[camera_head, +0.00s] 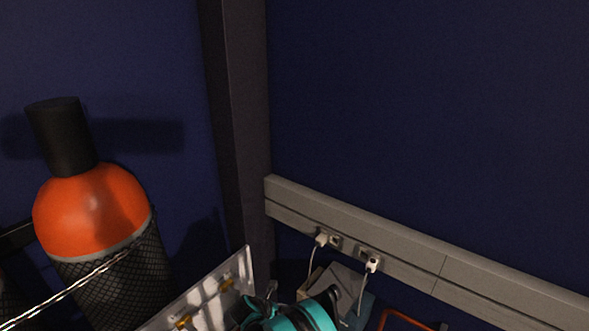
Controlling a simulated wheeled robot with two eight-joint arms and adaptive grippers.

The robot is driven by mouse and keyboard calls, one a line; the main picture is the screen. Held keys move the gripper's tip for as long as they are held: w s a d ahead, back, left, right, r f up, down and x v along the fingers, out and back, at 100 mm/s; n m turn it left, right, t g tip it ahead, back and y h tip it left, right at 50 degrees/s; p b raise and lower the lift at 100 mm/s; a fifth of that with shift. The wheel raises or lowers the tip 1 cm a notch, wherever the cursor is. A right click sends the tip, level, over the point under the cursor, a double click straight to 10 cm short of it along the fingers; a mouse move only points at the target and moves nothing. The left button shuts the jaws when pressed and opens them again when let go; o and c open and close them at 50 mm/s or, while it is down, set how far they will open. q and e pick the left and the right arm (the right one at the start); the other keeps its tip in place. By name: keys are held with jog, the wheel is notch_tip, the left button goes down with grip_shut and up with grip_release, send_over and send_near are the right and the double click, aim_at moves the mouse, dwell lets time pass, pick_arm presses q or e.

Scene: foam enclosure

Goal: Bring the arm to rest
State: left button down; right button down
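Neither of my grippers shows in the head view, and I cannot make out my arms. The view looks at the corner of the enclosure, above most of the things standing below. Whatever my arms are doing is outside the picture.
An orange gas cylinder (95,210) with a black cap and netting stands at left, a striped rope crossing it. A pale panel (205,295), teal object (295,318), grey box (340,288) and red tube (400,318) are low. A grey rail (410,245) with two white plugs runs along the dark blue wall.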

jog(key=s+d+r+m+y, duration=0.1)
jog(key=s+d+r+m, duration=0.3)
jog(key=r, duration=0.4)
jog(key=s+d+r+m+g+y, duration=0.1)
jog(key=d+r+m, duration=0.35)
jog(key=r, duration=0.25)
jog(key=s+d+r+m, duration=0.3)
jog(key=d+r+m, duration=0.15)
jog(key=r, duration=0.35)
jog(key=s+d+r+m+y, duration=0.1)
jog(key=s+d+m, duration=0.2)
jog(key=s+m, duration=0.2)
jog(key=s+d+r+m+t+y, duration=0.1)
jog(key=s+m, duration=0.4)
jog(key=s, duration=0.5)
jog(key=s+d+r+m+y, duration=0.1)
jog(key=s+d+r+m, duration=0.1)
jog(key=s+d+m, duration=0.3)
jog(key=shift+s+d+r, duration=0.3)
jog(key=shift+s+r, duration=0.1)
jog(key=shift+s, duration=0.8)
